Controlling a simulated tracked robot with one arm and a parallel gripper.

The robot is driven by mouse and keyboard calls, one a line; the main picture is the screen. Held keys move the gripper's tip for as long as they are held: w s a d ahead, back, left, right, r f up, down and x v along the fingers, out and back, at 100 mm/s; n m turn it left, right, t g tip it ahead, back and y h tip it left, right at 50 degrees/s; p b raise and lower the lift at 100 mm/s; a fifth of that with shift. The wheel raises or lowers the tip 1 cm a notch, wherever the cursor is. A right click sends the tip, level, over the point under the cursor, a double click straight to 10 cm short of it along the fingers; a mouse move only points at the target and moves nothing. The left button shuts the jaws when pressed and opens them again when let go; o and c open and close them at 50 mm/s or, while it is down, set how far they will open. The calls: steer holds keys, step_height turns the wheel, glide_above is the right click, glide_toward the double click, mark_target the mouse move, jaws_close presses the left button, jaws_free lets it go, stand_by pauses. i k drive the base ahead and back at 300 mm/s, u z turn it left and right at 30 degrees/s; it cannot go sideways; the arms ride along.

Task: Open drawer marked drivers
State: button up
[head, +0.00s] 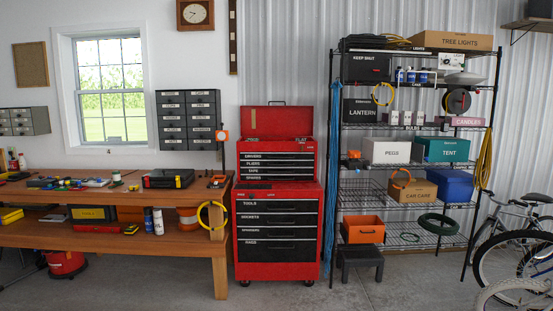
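A red tool chest (323,232) on casters stands in the middle of the head view, between the workbench and the wire shelf. Its upper box has several thin dark drawers with small white labels. The top one appears to read DRIVERS (285,156), though the print is small; plier and tape labels seem to follow below it. All the chest's drawers look shut. The red lid (276,120) of the upper box is raised. My gripper is not in view.
A wooden workbench (160,247) with tools stands left of the chest. A loaded wire shelf (401,249), a dark step stool (360,258) and bicycles (520,255) are to the right. The concrete floor (300,298) before the chest is clear.

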mark_target(244, 154)
steer(key=u, duration=0.2)
steer(key=i, duration=1.8)
steer(key=u, duration=0.2)
steer(key=i, duration=2.6)
steer(key=z, duration=0.35)
steer(key=i, duration=1)
steer(key=z, duration=0.1)
